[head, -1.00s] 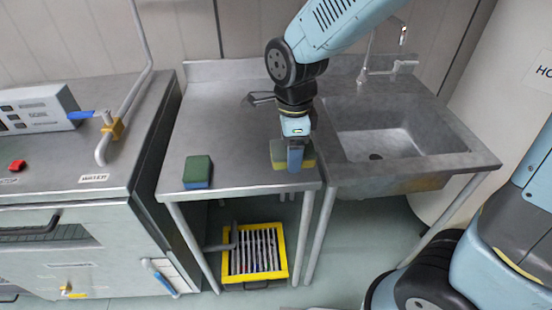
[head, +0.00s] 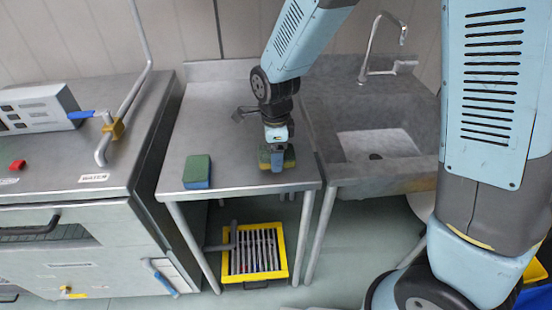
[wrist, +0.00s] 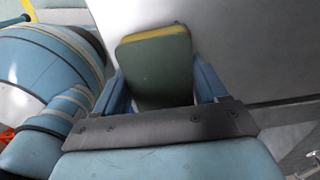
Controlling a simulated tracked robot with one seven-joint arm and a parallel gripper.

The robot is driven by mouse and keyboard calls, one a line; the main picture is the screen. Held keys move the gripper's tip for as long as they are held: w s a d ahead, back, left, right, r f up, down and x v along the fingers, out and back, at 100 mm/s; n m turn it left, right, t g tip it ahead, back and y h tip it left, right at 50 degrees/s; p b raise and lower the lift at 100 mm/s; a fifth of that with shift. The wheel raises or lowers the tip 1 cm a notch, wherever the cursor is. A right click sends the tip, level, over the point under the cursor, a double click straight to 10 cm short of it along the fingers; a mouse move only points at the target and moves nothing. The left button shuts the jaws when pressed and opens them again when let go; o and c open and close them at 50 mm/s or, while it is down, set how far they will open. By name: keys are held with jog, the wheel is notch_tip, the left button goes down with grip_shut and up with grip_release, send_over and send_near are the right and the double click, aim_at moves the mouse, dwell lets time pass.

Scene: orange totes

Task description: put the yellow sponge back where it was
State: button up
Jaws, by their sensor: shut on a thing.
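The yellow sponge with a green pad (head: 288,158) is in my gripper (head: 277,164), at the right front part of the steel table (head: 225,135). In the wrist view the sponge (wrist: 155,70) shows its green face and a yellow edge, between the two blue fingers of my gripper (wrist: 160,92). The fingers are shut on it. I cannot tell whether its underside touches the table top. A second sponge, green over blue (head: 197,171), lies on the table to the left, apart from my gripper.
A steel sink (head: 375,150) with a tap joins the table on the right. A steel counter (head: 70,150) with pipes stands on the left. A yellow-framed floor grate (head: 285,262) is below. Bare table top lies between the two sponges.

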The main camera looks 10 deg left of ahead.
jog(key=shift+f, duration=1.15)
jog(key=shift+s+f, duration=0.1)
jog(key=shift+f, duration=0.1)
jog(key=o, duration=0.8)
jog(key=shift+d, duration=0.1)
jog(key=shift+o, duration=1.4)
jog(key=shift+d+f, duration=0.1)
jog(key=shift+f, duration=0.05)
jog(key=shift+s, duration=0.15)
jog(key=r, duration=1.1)
jog(key=shift+w+r, duration=0.2)
jog(key=shift+r, duration=0.65)
